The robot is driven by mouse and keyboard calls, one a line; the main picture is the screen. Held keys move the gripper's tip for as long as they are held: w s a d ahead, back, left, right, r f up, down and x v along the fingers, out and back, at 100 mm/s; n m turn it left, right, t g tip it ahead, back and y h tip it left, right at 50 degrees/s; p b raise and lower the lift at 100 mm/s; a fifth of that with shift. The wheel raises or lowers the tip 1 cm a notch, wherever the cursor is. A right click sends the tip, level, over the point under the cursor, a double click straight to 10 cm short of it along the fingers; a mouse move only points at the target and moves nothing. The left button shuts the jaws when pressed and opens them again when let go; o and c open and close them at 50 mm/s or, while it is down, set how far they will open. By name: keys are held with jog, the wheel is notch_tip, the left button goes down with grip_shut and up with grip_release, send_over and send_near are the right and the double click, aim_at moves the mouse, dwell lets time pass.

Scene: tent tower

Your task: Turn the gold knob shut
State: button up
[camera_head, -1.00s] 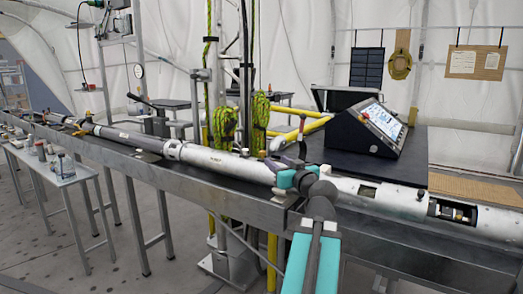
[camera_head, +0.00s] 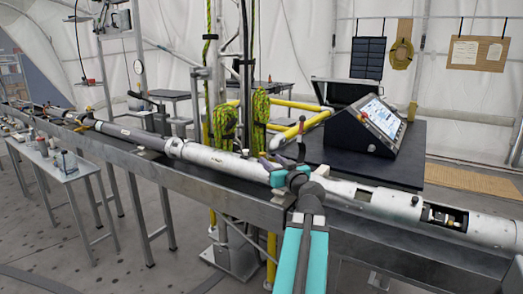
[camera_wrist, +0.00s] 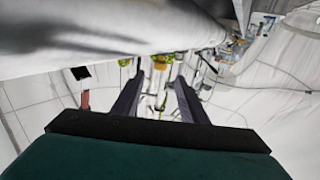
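A long white and grey tube (camera_head: 215,159) lies along a metal bench. My gripper (camera_head: 286,160) is at the tube, its dark fingers spread just above or beside it. In the wrist view the gripper (camera_wrist: 158,98) is open, with nothing held between its fingers. The tube fills the top of that view. A yellow-gold patch (camera_wrist: 160,62) shows beyond the fingertips; I cannot tell if it is the knob.
The steel bench (camera_head: 400,255) runs under the tube. A console with a screen (camera_head: 372,125) stands behind it on a black top. Yellow-green rope bundles (camera_head: 224,122) hang behind the tube. A side table (camera_head: 80,172) with small items stands at left.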

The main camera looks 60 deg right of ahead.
aim_at(264, 155)
jog(key=shift+p+x, duration=0.65)
jog(key=shift+x, duration=3.85)
jog(key=shift+c, duration=0.3)
